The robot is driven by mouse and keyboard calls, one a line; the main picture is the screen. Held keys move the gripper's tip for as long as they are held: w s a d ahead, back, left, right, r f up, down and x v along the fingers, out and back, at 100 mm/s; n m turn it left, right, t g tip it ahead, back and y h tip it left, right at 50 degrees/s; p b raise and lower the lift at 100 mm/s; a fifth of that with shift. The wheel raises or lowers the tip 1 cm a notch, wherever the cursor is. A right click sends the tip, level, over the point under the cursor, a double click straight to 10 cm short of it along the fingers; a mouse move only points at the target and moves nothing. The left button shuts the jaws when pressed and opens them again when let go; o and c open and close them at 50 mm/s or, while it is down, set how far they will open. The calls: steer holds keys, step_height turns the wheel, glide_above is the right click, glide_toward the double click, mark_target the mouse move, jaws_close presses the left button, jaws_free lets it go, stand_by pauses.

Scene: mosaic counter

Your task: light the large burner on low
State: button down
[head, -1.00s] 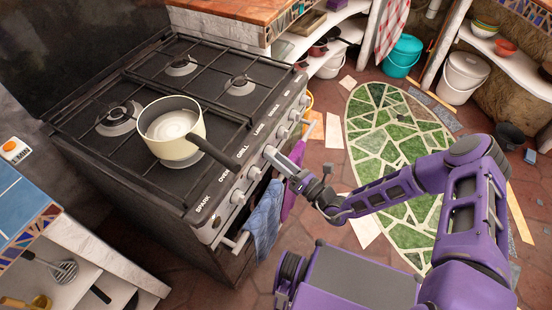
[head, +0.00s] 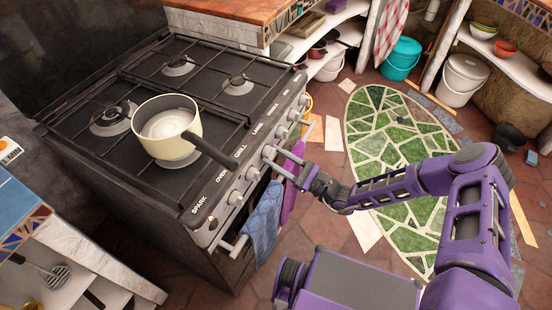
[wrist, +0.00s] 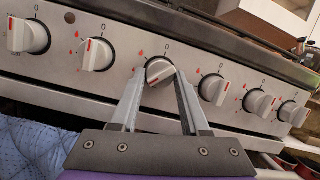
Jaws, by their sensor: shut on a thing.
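The stove (head: 165,110) shows in the head view with a row of knobs on its front panel. My gripper (head: 272,156) is at the knob below the LARGE label. In the wrist view my gripper (wrist: 160,85) is shut on this large burner knob (wrist: 160,70), one finger on each side. The knob's red mark looks slanted, unlike the neighbours' marks. The burner (head: 112,119) at the left looks the widest, and no flame shows on it. A cream saucepan (head: 167,140) stands on the front burner, its handle toward the panel.
Neighbouring knobs (wrist: 97,55) and (wrist: 212,88) are close on both sides of my fingers. A blue towel (head: 262,222) and a purple towel (head: 293,180) hang on the front rail below. A green mosaic (head: 385,140) covers the floor at right.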

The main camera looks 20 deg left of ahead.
steer(key=shift+w+r+n, duration=0.1)
steer(key=shift+r+n, duration=0.05)
steer(key=shift+n, duration=0.55)
steer(key=shift+c, duration=2)
jaws_free()
steer(key=v, duration=1.7)
steer(key=shift+d, duration=0.2)
steer(key=shift+w, duration=0.1)
jaws_close()
